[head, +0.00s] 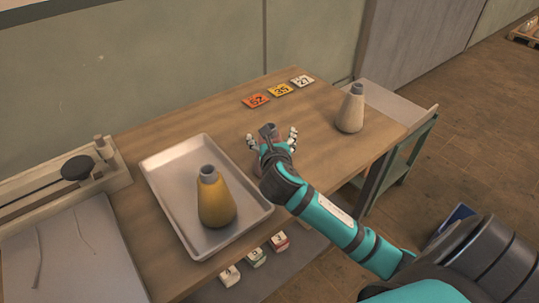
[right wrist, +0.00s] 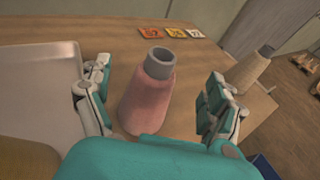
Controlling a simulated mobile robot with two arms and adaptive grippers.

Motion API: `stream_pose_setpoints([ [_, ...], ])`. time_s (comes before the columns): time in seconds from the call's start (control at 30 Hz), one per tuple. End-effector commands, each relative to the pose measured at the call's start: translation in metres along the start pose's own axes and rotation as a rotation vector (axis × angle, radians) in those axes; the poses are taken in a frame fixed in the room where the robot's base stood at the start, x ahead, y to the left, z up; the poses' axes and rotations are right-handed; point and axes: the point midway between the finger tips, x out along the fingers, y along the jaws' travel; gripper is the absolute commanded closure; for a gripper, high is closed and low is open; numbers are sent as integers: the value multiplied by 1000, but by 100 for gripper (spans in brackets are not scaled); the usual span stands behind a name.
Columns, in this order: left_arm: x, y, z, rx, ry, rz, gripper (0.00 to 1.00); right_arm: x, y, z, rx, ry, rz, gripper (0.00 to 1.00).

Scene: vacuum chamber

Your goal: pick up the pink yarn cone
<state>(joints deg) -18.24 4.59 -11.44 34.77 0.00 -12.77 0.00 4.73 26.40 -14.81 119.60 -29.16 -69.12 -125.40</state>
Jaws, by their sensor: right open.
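The pink yarn cone (right wrist: 146,100) stands upright on the wooden table, with a grey tube top. In the right wrist view it stands between the two spread fingers of my right gripper (right wrist: 155,105), with a gap on the right side. My right gripper is open and reaches in from the lower right. My left gripper is not in either view.
A metal tray (head: 165,160) holding a yellow cone (head: 215,198) is left of the pink cone. A beige cone (head: 350,108) stands to the right. Several number cards (head: 280,90) lie at the back. A device with a rod (head: 60,180) is at the far left.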

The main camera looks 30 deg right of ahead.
Motion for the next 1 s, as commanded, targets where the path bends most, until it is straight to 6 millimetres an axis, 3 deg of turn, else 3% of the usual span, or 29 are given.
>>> stream_pose_setpoints([
  [0.33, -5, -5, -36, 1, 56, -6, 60, 31, 0, -5, 0, 3, -1, 9],
  [0.6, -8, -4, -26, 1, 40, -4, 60, 64, 0, -9, 0, 1, 1, 9],
  [0.83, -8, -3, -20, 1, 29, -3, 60, 66, 0, -10, -1, 0, 2, 9],
  [1.0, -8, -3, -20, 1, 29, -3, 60, 66, 0, -10, -1, 0, 2, 29],
])
